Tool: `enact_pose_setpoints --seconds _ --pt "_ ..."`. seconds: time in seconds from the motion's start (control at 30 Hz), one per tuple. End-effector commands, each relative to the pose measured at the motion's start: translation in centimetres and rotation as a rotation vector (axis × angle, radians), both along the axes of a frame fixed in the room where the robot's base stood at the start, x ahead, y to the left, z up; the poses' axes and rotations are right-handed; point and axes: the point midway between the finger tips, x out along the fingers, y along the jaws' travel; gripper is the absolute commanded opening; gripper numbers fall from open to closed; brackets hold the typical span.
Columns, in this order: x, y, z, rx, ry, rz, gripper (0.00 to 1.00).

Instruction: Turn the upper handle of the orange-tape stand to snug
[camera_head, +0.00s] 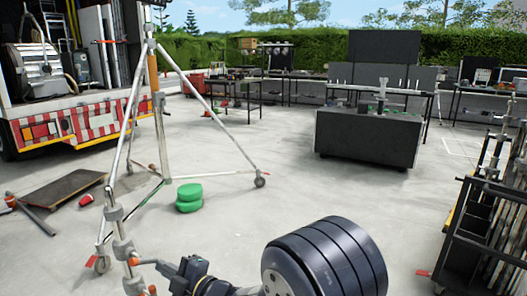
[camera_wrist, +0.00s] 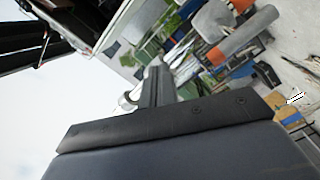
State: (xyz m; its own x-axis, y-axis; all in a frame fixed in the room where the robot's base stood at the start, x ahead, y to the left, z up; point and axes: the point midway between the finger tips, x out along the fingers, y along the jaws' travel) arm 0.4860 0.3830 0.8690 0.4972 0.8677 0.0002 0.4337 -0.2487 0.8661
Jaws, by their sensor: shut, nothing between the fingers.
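The stand with an orange tape band (camera_head: 152,70) stands on spread, wheeled legs at the left of the head view. A thin handle with an orange tip (camera_head: 105,41) sticks out left near its top. A nearer pole with grey collars (camera_head: 121,248) rises at lower left, with an orange-tipped handle (camera_head: 133,262) on it. My gripper (camera_head: 172,268) is shut and empty, close to the right of that handle; contact cannot be told. In the wrist view, my gripper's narrow fingers (camera_wrist: 155,85) lie near a round metal part (camera_wrist: 130,100). A grey and orange piece (camera_wrist: 240,40) shows at upper right.
A truck with a striped rear (camera_head: 70,125) stands at left. A dark cart (camera_head: 368,138) stands at back right, and a black rack (camera_head: 470,235) at right. The middle floor is clear.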

Motion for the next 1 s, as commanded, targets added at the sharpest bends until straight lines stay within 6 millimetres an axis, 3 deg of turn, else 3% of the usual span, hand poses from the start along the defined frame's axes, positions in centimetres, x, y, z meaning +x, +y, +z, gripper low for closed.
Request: enact_pose_setpoints --seconds 1.0 --pt "-0.58 0.35 0.81 0.003 -0.003 0.002 0.00"
